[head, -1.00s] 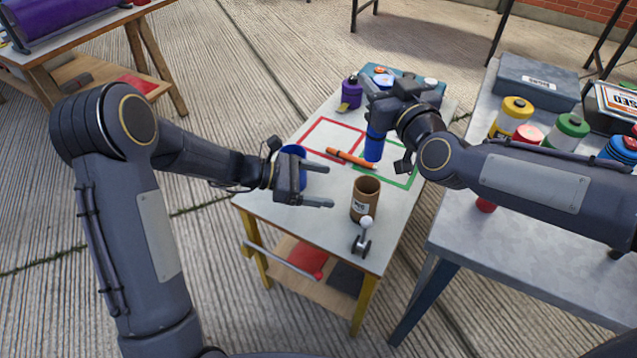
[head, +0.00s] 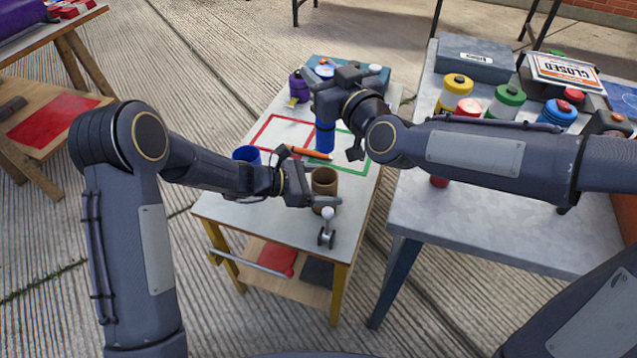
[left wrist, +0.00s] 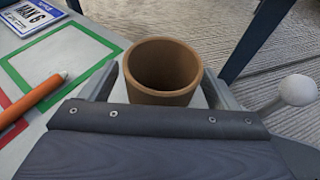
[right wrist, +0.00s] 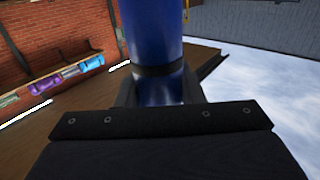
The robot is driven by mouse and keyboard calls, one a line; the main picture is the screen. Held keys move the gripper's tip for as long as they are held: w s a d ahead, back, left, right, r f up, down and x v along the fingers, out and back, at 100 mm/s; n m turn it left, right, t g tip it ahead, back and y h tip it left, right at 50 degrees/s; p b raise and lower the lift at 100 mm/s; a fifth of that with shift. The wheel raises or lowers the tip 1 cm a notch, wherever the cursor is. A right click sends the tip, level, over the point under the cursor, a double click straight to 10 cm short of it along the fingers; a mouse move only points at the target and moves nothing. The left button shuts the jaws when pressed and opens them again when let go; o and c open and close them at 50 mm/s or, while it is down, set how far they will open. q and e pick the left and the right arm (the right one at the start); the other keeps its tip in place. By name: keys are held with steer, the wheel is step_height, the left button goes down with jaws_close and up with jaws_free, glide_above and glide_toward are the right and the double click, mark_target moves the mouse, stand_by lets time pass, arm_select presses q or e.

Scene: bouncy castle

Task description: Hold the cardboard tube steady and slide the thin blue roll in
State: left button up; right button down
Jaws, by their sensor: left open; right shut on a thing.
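The brown cardboard tube (head: 324,183) stands upright on the small table, its open top facing up. My left gripper (head: 318,199) is open, with the tube between its fingers; the left wrist view shows a finger on each side of the tube (left wrist: 163,72), with small gaps visible. My right gripper (head: 335,120) is shut on the thin blue roll (head: 325,137), which hangs upright behind the tube in the head view. The roll also fills the middle of the right wrist view (right wrist: 150,30). Its lower end is above or near the tabletop; I cannot tell exactly.
An orange marker (head: 308,152) lies across the red and green outlined squares. A blue cup (head: 246,155) and a purple bottle (head: 298,88) stand on the small table. A white-knobbed metal piece (head: 327,228) is close in front of the tube. A grey table (head: 440,220) with several bottles stands right.

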arm_select(q)
steer(key=shift+c, duration=0.3)
steer(key=c, duration=1.3)
arm_select(e)
steer(key=shift+w+a+r+m+t+h, duration=0.3)
steer(key=shift+w+r+m+t+h, duration=0.15)
steer(key=shift+h, duration=0.25)
steer(key=shift+w+a+m+t+h, duration=0.15)
steer(key=shift+w+m+t+h, duration=0.1)
steer(key=shift+m+h, duration=0.4)
steer(key=shift+w+f+m+t+h, duration=0.1)
steer(key=shift+w+m+t+h, duration=0.15)
steer(key=shift+m+h, duration=0.65)
steer(key=h, duration=0.2)
steer(key=shift+f+m+t+h, duration=0.25)
steer(key=shift+f+m+h, duration=0.1)
steer(key=shift+m, duration=0.05)
step_height(320, 180, down, 20)
steer(key=s+d+m+h, duration=0.1)
steer(key=m+h, duration=0.2)
steer(key=h, duration=0.2)
steer(key=shift+s+d+r, duration=0.15)
steer(key=shift+s+d, duration=0.2)
